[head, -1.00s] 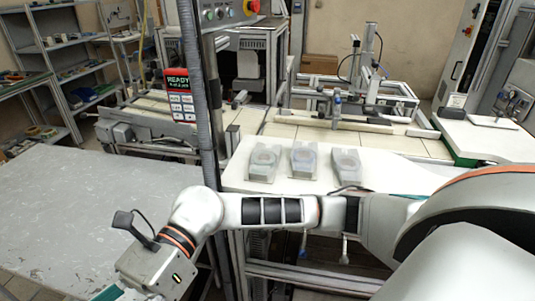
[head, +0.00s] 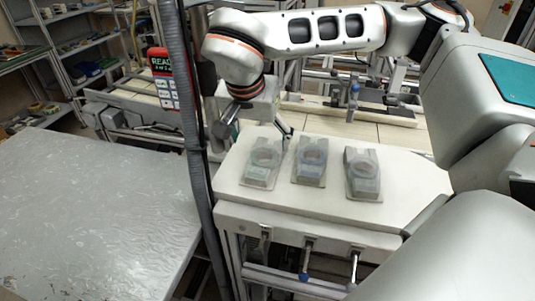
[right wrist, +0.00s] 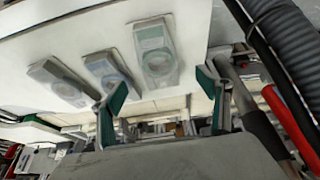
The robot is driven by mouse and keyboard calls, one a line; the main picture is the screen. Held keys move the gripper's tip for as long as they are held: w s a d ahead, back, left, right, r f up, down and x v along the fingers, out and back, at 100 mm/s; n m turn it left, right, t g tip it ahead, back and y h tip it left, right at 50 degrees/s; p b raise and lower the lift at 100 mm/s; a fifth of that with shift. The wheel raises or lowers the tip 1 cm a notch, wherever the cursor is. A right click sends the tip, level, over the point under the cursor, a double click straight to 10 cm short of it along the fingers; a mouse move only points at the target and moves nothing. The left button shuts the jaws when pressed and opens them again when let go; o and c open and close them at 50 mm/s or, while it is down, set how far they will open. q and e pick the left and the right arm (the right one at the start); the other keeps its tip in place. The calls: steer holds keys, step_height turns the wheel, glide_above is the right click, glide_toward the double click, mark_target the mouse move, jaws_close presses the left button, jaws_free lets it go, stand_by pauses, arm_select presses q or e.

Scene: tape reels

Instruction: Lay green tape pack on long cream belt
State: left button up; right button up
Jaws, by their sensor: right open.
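Three clear tape packs lie side by side on a white tabletop (head: 400,205). The green tape pack (head: 261,163), faintly green, is the leftmost in the head view. In the right wrist view the green pack (right wrist: 156,52) lies nearest the fingers. My right gripper (head: 284,133) hangs just beyond the green pack's far side, open and empty. Its two green-grey fingers (right wrist: 162,95) stand wide apart in the wrist view. The cream belt (head: 405,136) runs behind the tabletop, partly hidden by my right arm. My left gripper is not in view.
The bluish pack (head: 310,162) and the grey pack (head: 363,174) lie to the right of the green one. A grey column with a hose (head: 178,110) stands left of my gripper. A wide grey table (head: 90,215) at the left is bare.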

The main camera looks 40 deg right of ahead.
mark_target(264, 157)
steer(key=shift+w+d, duration=0.2)
steer(key=shift+d, duration=0.25)
steer(key=shift+w+d+f, duration=0.1)
steer(key=shift+d+f, duration=0.05)
steer(key=shift+f, duration=0.2)
steer(key=x, duration=0.3)
steer(key=a+x, duration=0.1)
steer(key=x, duration=0.1)
steer(key=shift+s+d+f, duration=0.15)
steer(key=shift+s+f, duration=0.2)
steer(key=shift+f, duration=0.2)
steer(key=shift+w+d+f+b, duration=0.2)
steer(key=shift+f+b, duration=0.1)
steer(key=shift+f, duration=0.1)
steer(key=c, duration=1.3)
